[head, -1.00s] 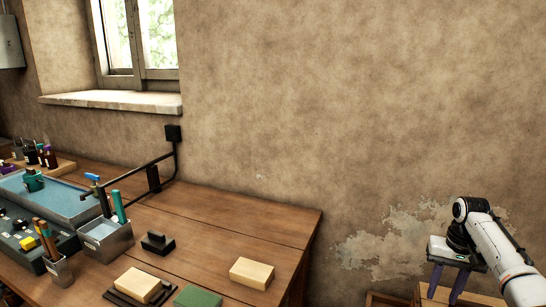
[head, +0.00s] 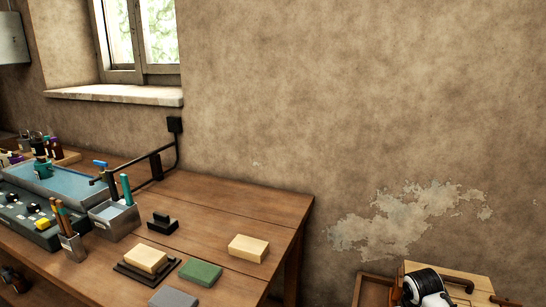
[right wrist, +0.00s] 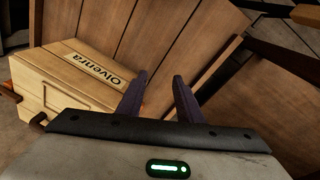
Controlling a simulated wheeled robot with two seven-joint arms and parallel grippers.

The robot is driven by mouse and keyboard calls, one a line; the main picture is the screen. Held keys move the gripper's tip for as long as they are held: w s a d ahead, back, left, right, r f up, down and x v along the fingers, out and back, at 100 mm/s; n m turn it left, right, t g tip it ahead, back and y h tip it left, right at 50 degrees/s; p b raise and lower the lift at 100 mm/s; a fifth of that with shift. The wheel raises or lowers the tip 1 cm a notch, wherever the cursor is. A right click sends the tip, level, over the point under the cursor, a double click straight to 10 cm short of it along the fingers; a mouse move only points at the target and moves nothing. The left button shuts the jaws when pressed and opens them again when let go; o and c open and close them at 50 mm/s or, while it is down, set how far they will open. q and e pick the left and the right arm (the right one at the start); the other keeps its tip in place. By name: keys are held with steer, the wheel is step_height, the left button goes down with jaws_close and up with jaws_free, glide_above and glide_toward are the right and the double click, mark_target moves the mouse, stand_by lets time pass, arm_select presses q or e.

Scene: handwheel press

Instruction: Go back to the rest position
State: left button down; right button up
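My right gripper (right wrist: 160,82) shows in the right wrist view with its two dark purple fingers apart and nothing between them. Beyond the fingers is a wooden box (right wrist: 85,80) marked "Olvenra", to the left, apart from them as far as I can see. In the head view only part of my right arm (head: 425,287) shows at the bottom right, in front of a light wooden box. The right gripper's fingers are not visible there. My left gripper is in neither view.
The wooden workbench (head: 225,210) on the left holds a pale yellow block (head: 248,248), a green block (head: 200,272), a grey block (head: 173,298), a black stamp-like piece (head: 162,222) and a metal cup (head: 72,246). An open wooden crate (head: 372,290) stands right of the bench.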

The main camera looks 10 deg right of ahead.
steer(key=s+a+f+n+t+y, duration=0.1)
steer(key=s+a+f+n+t, duration=0.15)
steer(key=s+a, duration=1.1)
steer(key=s+a+r, duration=0.2)
steer(key=s+r, duration=0.6)
steer(key=s, duration=0.4)
steer(key=w+a+f+t+y, duration=0.1)
steer(key=w+a+f+t, duration=0.1)
steer(key=f, duration=0.4)
steer(key=w+a+f+t+y, duration=0.2)
steer(key=a+f+t, duration=0.1)
steer(key=f, duration=0.3)
steer(key=shift+a+f+n, duration=0.25)
steer(key=shift+a+n, duration=0.1)
